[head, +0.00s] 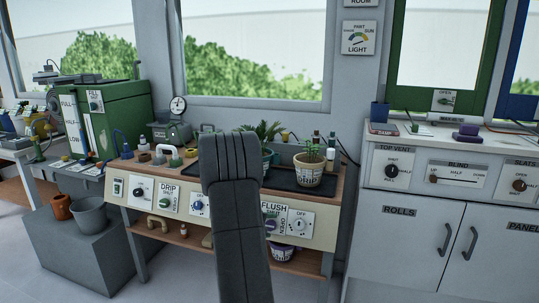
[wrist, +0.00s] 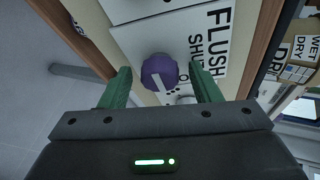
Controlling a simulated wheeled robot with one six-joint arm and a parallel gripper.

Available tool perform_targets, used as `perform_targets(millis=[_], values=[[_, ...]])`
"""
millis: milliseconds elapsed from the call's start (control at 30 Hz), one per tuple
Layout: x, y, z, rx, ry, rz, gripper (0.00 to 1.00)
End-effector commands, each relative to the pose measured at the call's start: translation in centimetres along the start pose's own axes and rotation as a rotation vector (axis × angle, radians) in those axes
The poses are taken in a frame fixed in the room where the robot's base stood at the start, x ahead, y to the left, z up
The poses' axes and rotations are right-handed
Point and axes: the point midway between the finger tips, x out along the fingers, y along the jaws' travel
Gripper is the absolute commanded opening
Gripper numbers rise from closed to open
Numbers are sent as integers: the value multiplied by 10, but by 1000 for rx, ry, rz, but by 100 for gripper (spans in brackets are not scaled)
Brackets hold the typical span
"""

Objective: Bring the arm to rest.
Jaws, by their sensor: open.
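My arm (head: 236,215) rises in the middle of the head view and stands in front of the bench; my gripper is hidden there. In the wrist view my gripper (wrist: 163,78) has its two green fingers apart. A purple knob (wrist: 158,74) on the white FLUSH panel (wrist: 200,35) shows between the fingers, with a gap on each side. Whether the fingertips reach around it or stop short I cannot tell. The FLUSH panel also shows in the head view (head: 273,209), partly covered by my arm.
The bench holds a potted plant (head: 308,165) on a black tray (head: 281,180), with DRIP controls (head: 167,197) on its front. A white cabinet (head: 410,225) stands right. A green box (head: 110,118) and grey bucket (head: 90,214) are left. Floor shows at the lower left.

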Motion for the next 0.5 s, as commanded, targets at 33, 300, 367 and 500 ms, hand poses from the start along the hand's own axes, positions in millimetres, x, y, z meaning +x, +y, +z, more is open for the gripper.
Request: perform_targets(millis=[33,300,367,500], values=[[0,0,0,-2,0,-1,57],[-2,-1,0,1,-1,0,57],[-6,-1,0,6,-1,2,57],[-24,-2,1,7,-4,4,57]])
